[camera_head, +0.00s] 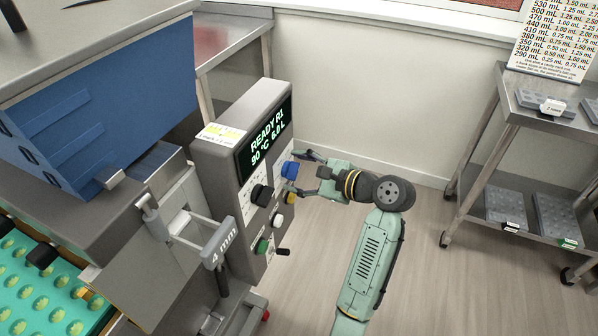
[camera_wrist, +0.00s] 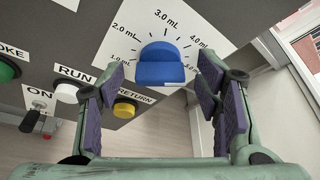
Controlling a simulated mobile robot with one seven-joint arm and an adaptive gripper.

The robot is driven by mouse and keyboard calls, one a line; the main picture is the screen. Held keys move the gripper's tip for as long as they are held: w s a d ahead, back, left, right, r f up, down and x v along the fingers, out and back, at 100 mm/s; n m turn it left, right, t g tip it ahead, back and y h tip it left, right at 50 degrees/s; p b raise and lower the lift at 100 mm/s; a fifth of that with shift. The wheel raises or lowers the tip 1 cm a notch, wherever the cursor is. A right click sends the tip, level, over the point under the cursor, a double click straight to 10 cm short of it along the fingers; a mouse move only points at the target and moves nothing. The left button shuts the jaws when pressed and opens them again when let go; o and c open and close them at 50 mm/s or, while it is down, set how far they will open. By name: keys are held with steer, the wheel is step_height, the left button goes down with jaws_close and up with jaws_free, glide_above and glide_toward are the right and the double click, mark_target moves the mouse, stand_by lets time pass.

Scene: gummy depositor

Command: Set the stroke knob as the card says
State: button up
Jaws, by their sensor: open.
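The blue stroke knob (camera_wrist: 160,68) sits on a white dial plate (camera_wrist: 165,28) marked from 1.0 to 5.0 mL, with 3.0 mL at the top. The knob also shows on the control box in the head view (camera_head: 290,170). My gripper (camera_head: 301,172) is open at the knob, one finger on each side; the wrist view shows gaps between pads and knob. A chart card (camera_head: 552,42) at the top right lists mL values, partly cut off. A small yellow and white card (camera_head: 221,134) lies on the control box, its text too small to read.
The control box (camera_head: 236,160) displays "READY R1, 90 °C 6.0 L". Below the blue knob are a yellow RETURN button (camera_wrist: 124,108), a white RUN button (camera_wrist: 67,92) and a green button (camera_wrist: 8,70). A cart (camera_head: 520,135) with trays stands right. Floor between is clear.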

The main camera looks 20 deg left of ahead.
steer(key=shift+d, duration=0.1)
steer(key=v, duration=1.2)
